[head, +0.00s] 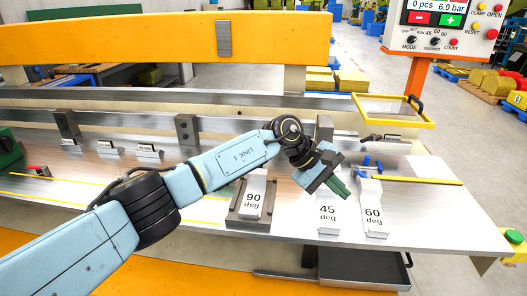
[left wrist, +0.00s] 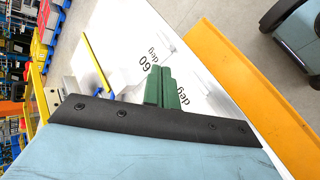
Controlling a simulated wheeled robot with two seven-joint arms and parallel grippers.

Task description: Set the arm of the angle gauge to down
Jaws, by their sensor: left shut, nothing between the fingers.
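My left gripper (head: 340,188) is shut and empty, its green fingers together over the bench beside the 45 deg block (head: 328,214). In the left wrist view its fingers (left wrist: 166,88) show side by side with nothing between them. A small blue fitting (head: 372,166) stands just right of the gripper, behind the 60 deg block (head: 373,208); it also shows in the left wrist view (left wrist: 106,92), partly hidden. I cannot tell for sure whether it is the angle gauge, or how its arm is set. My right gripper is not in view.
A 90 deg block (head: 252,203) stands left of the gripper. A yellow bar (head: 425,181) lies on the bench at right. The bench's right end is mostly clear.

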